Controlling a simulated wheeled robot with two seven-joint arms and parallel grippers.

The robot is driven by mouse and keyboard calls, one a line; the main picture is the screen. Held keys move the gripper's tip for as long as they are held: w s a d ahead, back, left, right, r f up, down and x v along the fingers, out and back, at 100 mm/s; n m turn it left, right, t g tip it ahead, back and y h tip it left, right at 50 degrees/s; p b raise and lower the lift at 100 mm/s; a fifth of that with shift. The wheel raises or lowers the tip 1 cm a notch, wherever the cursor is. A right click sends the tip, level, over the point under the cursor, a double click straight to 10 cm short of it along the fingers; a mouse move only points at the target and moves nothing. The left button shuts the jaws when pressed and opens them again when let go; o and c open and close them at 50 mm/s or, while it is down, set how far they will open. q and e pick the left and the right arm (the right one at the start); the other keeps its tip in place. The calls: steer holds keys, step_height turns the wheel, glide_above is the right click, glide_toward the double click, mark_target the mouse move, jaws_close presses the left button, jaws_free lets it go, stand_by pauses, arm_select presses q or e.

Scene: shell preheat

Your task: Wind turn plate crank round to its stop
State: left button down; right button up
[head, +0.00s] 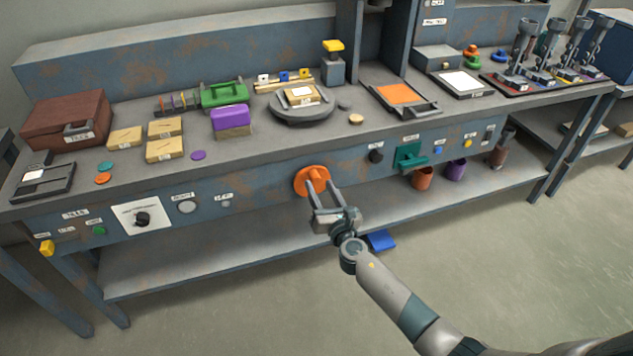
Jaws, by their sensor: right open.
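An orange round crank (305,173) with a protruding grip is on the bench's front panel, below the turn plate. The turn plate (286,116) is a grey disc on the bench top, with a light wooden block (290,97) bearing a white label on it. My right gripper (320,186) is in front of the crank, its two fingers open and pointing at it. The fingers appear on either side of the orange grip; I cannot tell whether they touch it. My left gripper is not in view.
The front panel also carries a black knob (376,156), a teal handle (410,156) and a white dial plate (142,216). Orange (422,179) and purple (456,169) cups hang at the right. A blue object (381,241) lies low, near my right wrist.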

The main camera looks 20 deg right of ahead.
mark_target(317, 181)
steer(key=shift+w+b, duration=0.3)
steer(key=shift+w, duration=1.65)
steer(key=c, duration=1)
